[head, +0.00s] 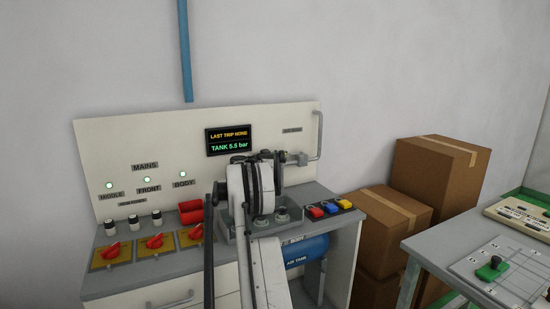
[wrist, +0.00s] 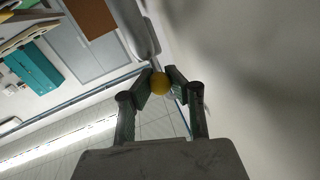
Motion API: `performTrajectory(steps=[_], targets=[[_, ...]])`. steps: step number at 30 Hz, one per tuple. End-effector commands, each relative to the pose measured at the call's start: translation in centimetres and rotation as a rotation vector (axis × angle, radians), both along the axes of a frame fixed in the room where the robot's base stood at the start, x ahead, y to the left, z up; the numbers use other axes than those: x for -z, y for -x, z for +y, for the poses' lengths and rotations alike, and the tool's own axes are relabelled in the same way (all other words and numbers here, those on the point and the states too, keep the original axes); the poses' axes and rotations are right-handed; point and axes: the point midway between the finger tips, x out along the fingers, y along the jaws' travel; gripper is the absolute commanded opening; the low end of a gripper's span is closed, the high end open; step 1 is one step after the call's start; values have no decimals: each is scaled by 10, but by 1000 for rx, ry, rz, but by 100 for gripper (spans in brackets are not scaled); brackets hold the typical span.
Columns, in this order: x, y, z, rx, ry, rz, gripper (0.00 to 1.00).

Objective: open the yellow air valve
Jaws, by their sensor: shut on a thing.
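The yellow air valve shows in the wrist view as a round yellow knob (wrist: 159,84) between my fingertips, closer to the left one. My gripper (wrist: 165,79) is shut on it. In the head view my dark gripper (head: 277,168) is at the right part of the panel, beside a grey pipe fitting (head: 299,158). No yellow part of the valve shows there; my gripper and arm cover that spot. How far the valve is turned cannot be told.
A curved grey pipe (head: 319,138) runs up the panel's right edge. A display (head: 228,141) reads "TANK 5.5 bar". Red rotary switches (head: 154,241) are at left. Cardboard boxes (head: 435,183) stand at right.

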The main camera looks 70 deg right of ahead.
Motion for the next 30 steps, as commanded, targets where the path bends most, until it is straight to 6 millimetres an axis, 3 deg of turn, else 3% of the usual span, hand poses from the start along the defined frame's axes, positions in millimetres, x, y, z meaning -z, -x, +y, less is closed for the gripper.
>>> performTrajectory(steps=[15,16,21,30], targets=[[-3,5,-5,13,2,5,0],[-3,5,-5,13,2,5,14],[-2,6,-4,15,2,3,37],[-1,5,-3,18,1,2,38]])
